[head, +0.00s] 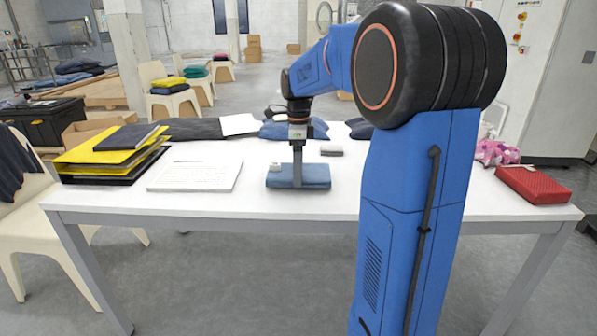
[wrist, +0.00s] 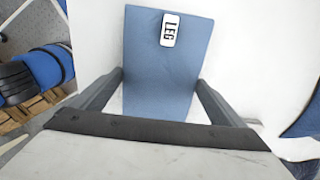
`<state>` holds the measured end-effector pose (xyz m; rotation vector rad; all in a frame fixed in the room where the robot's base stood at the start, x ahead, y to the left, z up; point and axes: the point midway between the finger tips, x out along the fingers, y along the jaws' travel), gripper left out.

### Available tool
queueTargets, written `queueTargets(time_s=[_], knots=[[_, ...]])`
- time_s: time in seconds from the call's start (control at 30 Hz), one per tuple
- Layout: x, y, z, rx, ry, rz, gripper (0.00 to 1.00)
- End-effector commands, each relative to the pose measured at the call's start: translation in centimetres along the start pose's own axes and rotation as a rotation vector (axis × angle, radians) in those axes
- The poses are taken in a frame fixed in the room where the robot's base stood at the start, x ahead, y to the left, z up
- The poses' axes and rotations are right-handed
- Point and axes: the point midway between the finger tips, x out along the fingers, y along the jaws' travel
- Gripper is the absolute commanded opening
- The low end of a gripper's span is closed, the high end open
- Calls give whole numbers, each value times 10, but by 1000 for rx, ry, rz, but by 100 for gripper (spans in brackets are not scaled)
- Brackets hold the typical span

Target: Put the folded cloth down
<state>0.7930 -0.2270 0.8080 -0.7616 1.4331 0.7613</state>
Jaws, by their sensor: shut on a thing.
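The folded blue cloth (head: 316,175) is at the front middle of the white table (head: 270,207). In the wrist view the cloth (wrist: 152,62) carries a white label (wrist: 170,30) reading "LEG". My gripper (head: 298,178) points straight down over the cloth and is shut on it. In the wrist view one finger of my gripper (wrist: 158,88) is on each side of the cloth. The cloth lies flat and level, at or very close to the tabletop; I cannot tell whether it touches. Its underside is hidden.
Left of the cloth lie a white paper (head: 195,174) and a stack of yellow and black folders (head: 108,157). Behind are a small grey block (head: 331,150) and another blue cloth (head: 318,128). A red box (head: 532,185) is at the right end. White tabletop around the cloth is bare.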

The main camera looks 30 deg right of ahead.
Motion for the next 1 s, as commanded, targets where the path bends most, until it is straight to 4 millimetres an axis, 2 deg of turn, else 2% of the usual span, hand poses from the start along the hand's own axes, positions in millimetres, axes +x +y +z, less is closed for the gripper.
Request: queueTargets(time_s=[0.13,0.47,0.5,0.53,0.83,1.0], knots=[[14,0,0,0,0,0,66],[17,0,0,0,0,0,66],[18,0,0,0,0,0,96],[17,0,0,0,0,0,100],[14,0,0,0,0,-1,100],[-5,-1,0,0,-1,-3,100]])
